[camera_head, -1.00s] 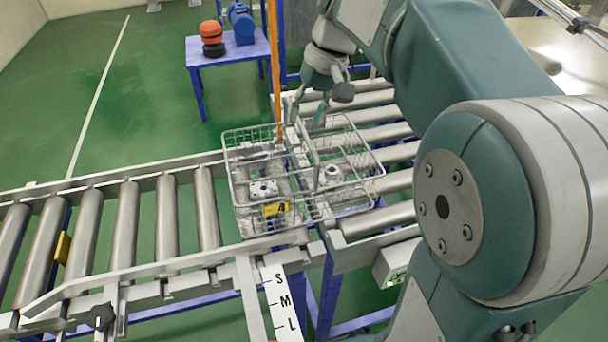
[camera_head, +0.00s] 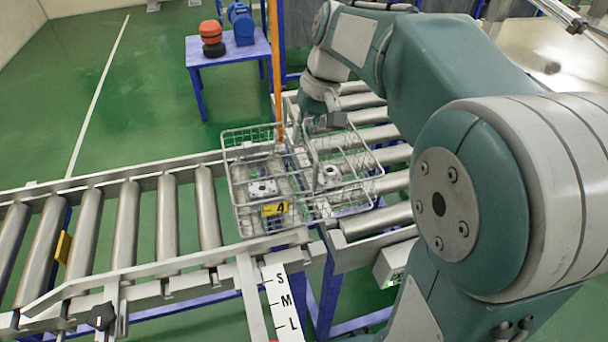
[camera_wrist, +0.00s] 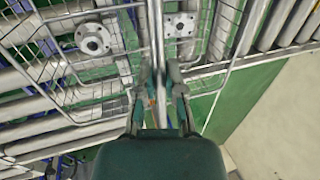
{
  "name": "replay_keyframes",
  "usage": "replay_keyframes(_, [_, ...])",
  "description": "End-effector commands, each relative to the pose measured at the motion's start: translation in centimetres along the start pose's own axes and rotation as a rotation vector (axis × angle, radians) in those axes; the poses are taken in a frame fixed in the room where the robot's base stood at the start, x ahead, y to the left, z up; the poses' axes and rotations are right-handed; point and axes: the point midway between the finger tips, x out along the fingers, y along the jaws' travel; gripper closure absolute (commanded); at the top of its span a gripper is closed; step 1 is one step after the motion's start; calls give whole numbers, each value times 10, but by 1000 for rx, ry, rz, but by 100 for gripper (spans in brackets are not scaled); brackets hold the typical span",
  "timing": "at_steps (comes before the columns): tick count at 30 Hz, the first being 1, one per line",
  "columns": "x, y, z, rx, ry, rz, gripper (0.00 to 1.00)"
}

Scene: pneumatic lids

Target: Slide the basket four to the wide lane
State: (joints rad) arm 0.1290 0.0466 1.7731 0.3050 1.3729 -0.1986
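The wire basket (camera_head: 240,207) with a yellow tag marked 4 (camera_head: 275,209) sits where the left roller lane meets the right rollers. My gripper (camera_head: 325,118) is at the far rim of the basket in the head view. In the wrist view my gripper (camera_wrist: 160,76) has its two fingers apart, one on each side of a wire bar (camera_wrist: 155,35). I cannot tell whether either finger touches the wire. Which lane is the wide one is unclear.
A gauge plate marked S, M, L (camera_head: 281,300) stands at the front. An orange post (camera_head: 275,65) rises behind the basket. The left rollers (camera_head: 125,220) are clear. A blue table (camera_head: 229,50) with orange and blue items stands at the back.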

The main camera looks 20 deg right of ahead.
Motion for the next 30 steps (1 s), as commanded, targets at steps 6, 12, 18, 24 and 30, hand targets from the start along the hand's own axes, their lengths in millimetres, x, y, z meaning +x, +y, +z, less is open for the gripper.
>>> replay_keyframes(6, [-2, 1, -1, 1, 6, 1, 100])
replay_keyframes(12, [-5, 10, -1, 2, 6, 2, 100])
replay_keyframes(18, [-8, 21, 0, 2, 5, 1, 100])
replay_keyframes(24, [-12, 31, 0, 1, 4, 1, 100])
replay_keyframes(30, [-14, 41, 0, 1, 5, 2, 100])
